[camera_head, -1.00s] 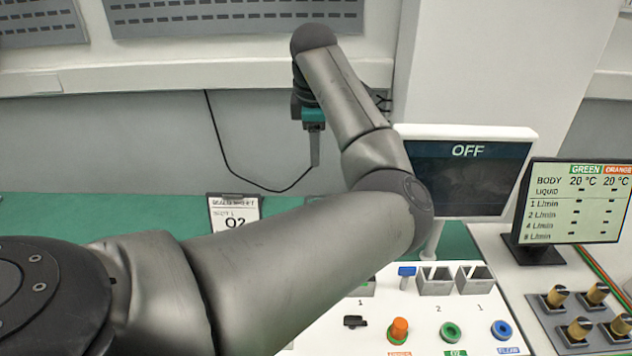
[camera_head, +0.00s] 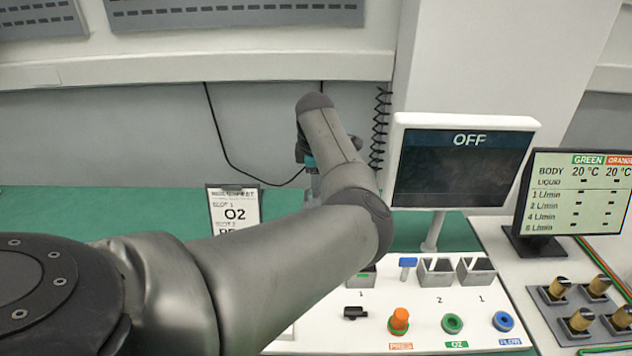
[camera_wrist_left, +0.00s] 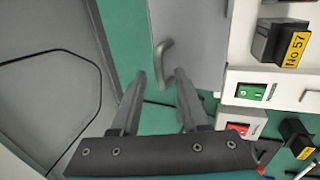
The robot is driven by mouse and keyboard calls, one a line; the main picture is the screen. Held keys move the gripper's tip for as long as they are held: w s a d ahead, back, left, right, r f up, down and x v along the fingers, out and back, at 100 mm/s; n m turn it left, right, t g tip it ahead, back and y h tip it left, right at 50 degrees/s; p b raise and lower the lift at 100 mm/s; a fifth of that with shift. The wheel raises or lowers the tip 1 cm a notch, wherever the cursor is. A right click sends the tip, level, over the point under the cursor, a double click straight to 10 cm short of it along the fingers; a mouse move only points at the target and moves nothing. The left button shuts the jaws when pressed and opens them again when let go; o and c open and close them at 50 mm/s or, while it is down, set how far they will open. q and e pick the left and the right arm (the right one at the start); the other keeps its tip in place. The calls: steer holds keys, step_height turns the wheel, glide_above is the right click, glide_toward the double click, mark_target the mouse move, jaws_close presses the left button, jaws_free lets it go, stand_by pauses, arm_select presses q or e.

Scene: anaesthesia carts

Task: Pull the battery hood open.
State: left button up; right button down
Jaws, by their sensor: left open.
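A pale grey panel (camera_wrist_left: 195,35), which looks like the battery hood, shows at the top of the left wrist view. A curved grey handle (camera_wrist_left: 163,62) stands at its lower left corner. My left gripper (camera_wrist_left: 160,76) is open, with one finger on each side of the handle's lower end in the picture. I cannot tell whether a finger touches it. In the head view my left gripper (camera_head: 312,180) is mostly behind my own arm, above the green surface, and the hood is hidden there. My right gripper is not in view.
A cart top (camera_head: 470,338) with knobs and slots lies right of my arm. Behind it stand a monitor reading OFF (camera_head: 462,170) and a temperature display (camera_head: 573,197). An O2 card (camera_head: 233,208) stands left of the gripper.

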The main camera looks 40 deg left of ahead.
arm_select(q)
jaws_close()
stand_by(0.3)
stand_by(1.1)
